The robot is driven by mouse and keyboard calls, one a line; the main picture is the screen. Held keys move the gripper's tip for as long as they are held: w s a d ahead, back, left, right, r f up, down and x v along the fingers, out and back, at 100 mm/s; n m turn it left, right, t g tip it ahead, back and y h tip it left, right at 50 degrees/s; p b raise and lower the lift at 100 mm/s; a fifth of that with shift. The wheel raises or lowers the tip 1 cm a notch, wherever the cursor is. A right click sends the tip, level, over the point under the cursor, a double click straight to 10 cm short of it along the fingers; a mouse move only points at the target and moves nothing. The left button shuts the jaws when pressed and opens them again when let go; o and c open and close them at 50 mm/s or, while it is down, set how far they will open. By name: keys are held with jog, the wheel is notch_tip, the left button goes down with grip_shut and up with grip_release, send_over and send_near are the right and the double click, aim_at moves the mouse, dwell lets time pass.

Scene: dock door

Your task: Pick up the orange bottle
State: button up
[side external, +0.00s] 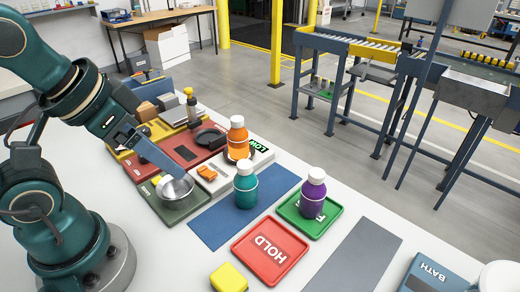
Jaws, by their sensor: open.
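The orange bottle (237,144) stands upright, with a white cap and a pale band, on a white tray (262,160) marked with a green "LOW" label. The teal bottle (245,190) stands in front of it on the blue mat (212,226). My gripper (182,173) is open, left of the orange bottle and apart from it. It is low over a metal cup (174,190) on a dark green tray; whether it touches the cup I cannot tell. One finger shows clearly; the other is hard to make out.
A purple bottle (313,188) stands on a green tray (290,214). A red "HOLD" tray (270,268), a yellow block (229,278) and a bare grey mat (358,262) lie nearer. A red tray (172,160) with dark items is behind the cup.

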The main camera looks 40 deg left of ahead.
notch_tip(320, 180, up, 4)
jog(key=m+t+y, duration=0.6)
jog(key=m+y, duration=0.1)
jog(key=m, duration=2.2)
send_over(235, 123)
jog(key=shift+m, duration=0.4)
jog(key=f, duration=0.9)
jog(key=shift+s+d+f, duration=0.1)
jog(key=shift+s, duration=0.1)
jog(key=shift+w+f, duration=0.1)
jog(key=shift+f, duration=0.45)
jog(key=shift+x, duration=2.5)
